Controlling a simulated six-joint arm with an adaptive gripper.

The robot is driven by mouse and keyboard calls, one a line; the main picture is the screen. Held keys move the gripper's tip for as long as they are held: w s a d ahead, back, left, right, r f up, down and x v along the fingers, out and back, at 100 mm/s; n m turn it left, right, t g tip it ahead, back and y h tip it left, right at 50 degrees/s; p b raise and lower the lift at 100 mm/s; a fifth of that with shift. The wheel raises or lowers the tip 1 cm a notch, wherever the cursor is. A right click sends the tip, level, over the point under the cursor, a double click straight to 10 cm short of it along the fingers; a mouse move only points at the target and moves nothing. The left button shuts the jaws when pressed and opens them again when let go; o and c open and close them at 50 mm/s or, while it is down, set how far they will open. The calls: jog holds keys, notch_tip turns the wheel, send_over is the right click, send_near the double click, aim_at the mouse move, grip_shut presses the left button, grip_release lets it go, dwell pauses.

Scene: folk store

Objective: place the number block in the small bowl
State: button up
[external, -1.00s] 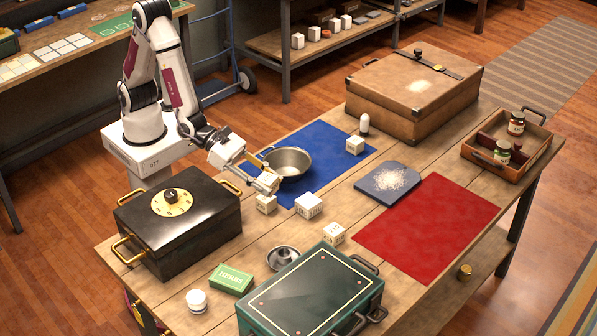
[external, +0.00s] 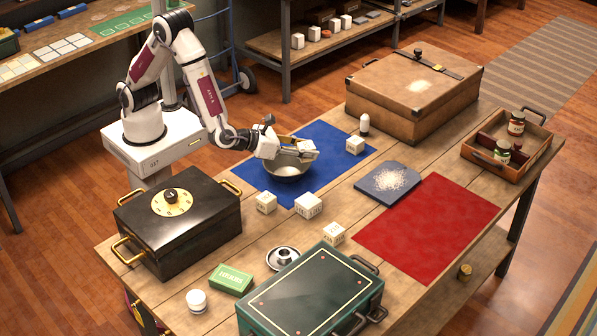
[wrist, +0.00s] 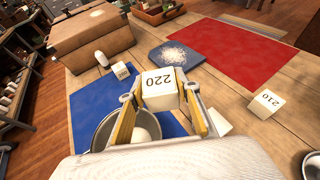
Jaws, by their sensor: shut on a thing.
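My gripper (external: 303,148) is shut on a white number block marked 220 (wrist: 158,88); in the wrist view both yellow-lined fingers flank it. The block is held high at the bowl's right side in the external view. The metal bowl (external: 288,172) stands on the blue mat, partly hidden by my gripper; in the wrist view its rim (wrist: 97,132) shows below left of the block. Something pale and rounded is inside it. Other white number blocks stand on the table (external: 266,203), (external: 308,206), (external: 333,234) and on the mat's right side (external: 355,145).
A black box (external: 195,235), a green case (external: 310,295) and a small metal dish-like piece (external: 283,258) stand in front. The red mat (external: 430,225) is clear.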

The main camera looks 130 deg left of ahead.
jog(key=s+a+n+g+y, duration=0.1)
jog(key=s+a+n+g, duration=0.3)
jog(key=s, duration=0.6)
jog(key=shift+a+f+n+g, duration=0.4)
jog(key=shift+n+g, duration=0.4)
jog(key=shift+g, duration=0.4)
jog(key=shift+s, duration=0.1)
send_over(293, 171)
jog(key=shift+a+f, duration=0.15)
jog(key=shift+f, duration=2.95)
jog(key=shift+f, duration=1.9)
jog(key=o, duration=1.1)
